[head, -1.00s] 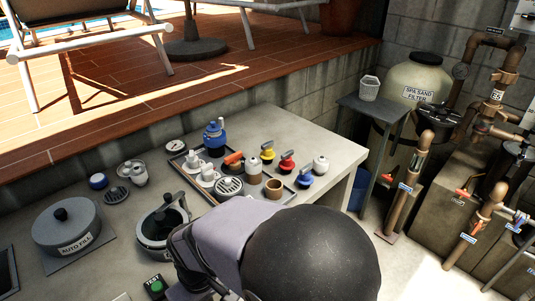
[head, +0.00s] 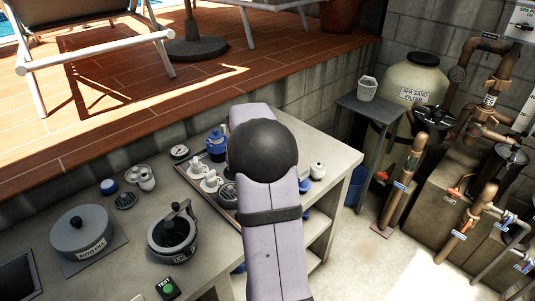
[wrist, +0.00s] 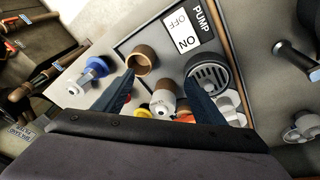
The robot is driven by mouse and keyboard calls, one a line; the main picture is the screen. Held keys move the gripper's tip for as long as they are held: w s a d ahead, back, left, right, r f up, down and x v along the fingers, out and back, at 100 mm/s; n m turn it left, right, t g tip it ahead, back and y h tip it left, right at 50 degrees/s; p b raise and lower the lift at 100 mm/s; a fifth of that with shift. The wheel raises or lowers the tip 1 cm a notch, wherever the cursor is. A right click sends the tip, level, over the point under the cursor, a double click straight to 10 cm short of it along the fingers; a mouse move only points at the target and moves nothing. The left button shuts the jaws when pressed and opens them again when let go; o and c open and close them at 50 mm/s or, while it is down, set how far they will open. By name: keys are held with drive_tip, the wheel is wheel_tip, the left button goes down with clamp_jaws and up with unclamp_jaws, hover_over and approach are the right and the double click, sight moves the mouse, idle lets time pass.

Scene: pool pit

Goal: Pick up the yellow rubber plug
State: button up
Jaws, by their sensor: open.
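In the wrist view, a small patch of yellow, which seems to be the yellow rubber plug (wrist: 141,116), shows between the fingers at the edge of my gripper's body; most of it is hidden. My gripper (wrist: 160,78) is open over the tray, its two dark fingers spread. A brown and white bottle (wrist: 163,101) stands between the fingers, with a brown cup (wrist: 142,60) beyond it. In the head view, my arm covers the yellow plug and the gripper.
A round grate (wrist: 209,78) is by the right finger. The skimmer pot (head: 173,236) is front left.

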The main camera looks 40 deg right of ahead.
drive_tip(key=w+d+t, duration=0.1)
drive_tip(key=w+d, duration=0.3)
drive_tip(key=d, duration=0.2)
drive_tip(key=w+d+t+h+p, duration=0.1)
drive_tip(key=w+d+t, duration=0.1)
drive_tip(key=w+d, duration=0.3)
drive_tip(key=shift+d+f+m, duration=0.35)
drive_tip(key=shift+d+m, duration=0.05)
drive_tip(key=shift+d, duration=0.75)
drive_tip(key=shift+p, duration=0.4)
drive_tip(key=p+x, duration=0.2)
drive_tip(key=x, duration=0.1)
drive_tip(key=shift+w+a, duration=0.1)
drive_tip(key=shift+a, duration=0.05)
drive_tip(key=shift+p+x, duration=0.45)
drive_tip(key=shift+x, duration=0.6)
drive_tip(key=shift+c, duration=0.6)
drive_tip(key=c, duration=1)
